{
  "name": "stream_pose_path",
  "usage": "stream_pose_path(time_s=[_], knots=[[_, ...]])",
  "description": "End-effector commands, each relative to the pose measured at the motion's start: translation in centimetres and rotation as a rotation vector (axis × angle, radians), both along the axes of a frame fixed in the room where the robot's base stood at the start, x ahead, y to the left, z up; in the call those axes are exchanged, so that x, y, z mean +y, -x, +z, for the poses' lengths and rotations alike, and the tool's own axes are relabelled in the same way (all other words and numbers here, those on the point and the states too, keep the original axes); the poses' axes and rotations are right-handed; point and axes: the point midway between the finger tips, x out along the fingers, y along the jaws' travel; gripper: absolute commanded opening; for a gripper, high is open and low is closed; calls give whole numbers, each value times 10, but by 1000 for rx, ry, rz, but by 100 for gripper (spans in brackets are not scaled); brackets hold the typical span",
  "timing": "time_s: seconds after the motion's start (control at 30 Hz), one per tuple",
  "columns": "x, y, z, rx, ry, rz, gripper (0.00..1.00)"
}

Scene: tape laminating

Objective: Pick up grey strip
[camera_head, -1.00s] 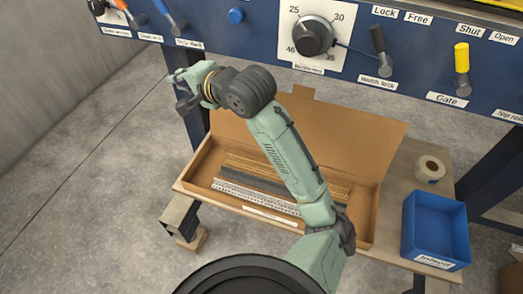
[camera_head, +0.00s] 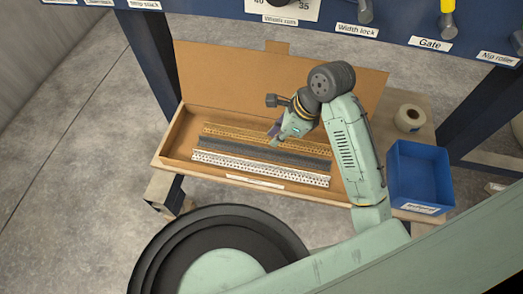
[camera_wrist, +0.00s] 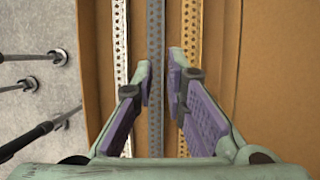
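The grey strip (camera_head: 236,149) lies in the cardboard box (camera_head: 177,140), between a tan strip (camera_head: 222,132) at the back and a white perforated strip (camera_head: 225,164) at the front. My gripper (camera_head: 274,133) is over the box, above the strips. In the wrist view, my gripper (camera_wrist: 160,84) is open, with a purple-padded finger on each side of the grey strip (camera_wrist: 155,35). The white strip (camera_wrist: 121,40) is left of it and the tan strip (camera_wrist: 190,30) is right. The fingers hold nothing, and their height above the strip is hard to tell.
The box's raised lid (camera_head: 225,80) stands behind the strips. A blue bin (camera_head: 418,172) and a tape roll (camera_head: 409,118) are on the bench to the right. The blue machine panel (camera_head: 400,20) with levers is at the back.

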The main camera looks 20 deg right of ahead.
Motion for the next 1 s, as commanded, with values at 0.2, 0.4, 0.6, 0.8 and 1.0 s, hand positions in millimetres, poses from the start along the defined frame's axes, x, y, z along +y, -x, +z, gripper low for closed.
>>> stream_pose_path(time_s=[0.2,0.4,0.6,0.8,1.0], knots=[[7,-5,-20,-1,1,1,12],[16,-14,-39,-1,2,1,12],[24,-21,-63,-2,2,1,12],[26,-22,-67,-3,2,2,12],[26,-22,-66,-3,2,2,4]])
